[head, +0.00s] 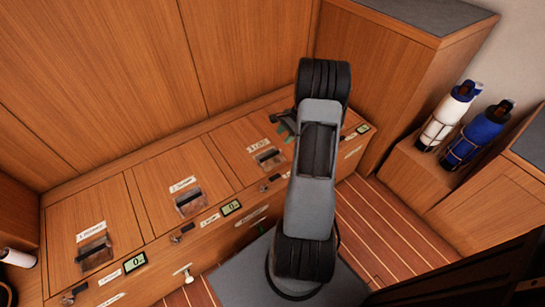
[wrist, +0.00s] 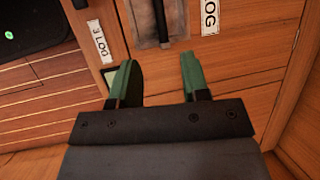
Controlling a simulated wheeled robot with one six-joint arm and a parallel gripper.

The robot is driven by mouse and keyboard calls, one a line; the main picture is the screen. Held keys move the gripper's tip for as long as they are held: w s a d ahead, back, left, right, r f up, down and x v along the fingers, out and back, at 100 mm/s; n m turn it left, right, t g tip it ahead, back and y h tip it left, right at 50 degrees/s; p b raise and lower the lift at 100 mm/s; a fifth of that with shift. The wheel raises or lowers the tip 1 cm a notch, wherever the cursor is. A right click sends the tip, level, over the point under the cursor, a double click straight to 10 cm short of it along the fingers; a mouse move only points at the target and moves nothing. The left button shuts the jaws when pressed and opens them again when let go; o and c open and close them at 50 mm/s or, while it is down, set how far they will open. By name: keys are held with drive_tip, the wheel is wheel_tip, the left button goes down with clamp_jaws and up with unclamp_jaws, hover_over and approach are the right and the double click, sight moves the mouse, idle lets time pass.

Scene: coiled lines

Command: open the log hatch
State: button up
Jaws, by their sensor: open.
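The log hatch (head: 235,138) is the right-hand wooden lid on the bench top, and it lies shut. Its LOG label (head: 258,144) and recessed pull (head: 268,157) show beside my arm. In the wrist view, the LOG label (wrist: 209,16) and the grey recessed pull (wrist: 146,22) are at the top edge, partly cut off. My gripper (wrist: 157,78) is open and empty, its green fingers apart, with the pull beyond the fingertips. In the head view, my gripper (head: 287,127) is over the hatch's far right part, partly behind my arm.
Two other lids, the middle one (head: 160,170) and the left one (head: 85,215), lie shut. Small latches and green displays (head: 231,207) line the bench front. A wooden cabinet (head: 400,80) stands at the right, with two bottles (head: 448,115) in racks beyond it.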

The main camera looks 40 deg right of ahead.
sight(271, 155)
drive_tip(key=b+x, duration=0.3)
drive_tip(key=x, duration=0.9)
drive_tip(key=shift+r, duration=0.1)
clamp_jaws()
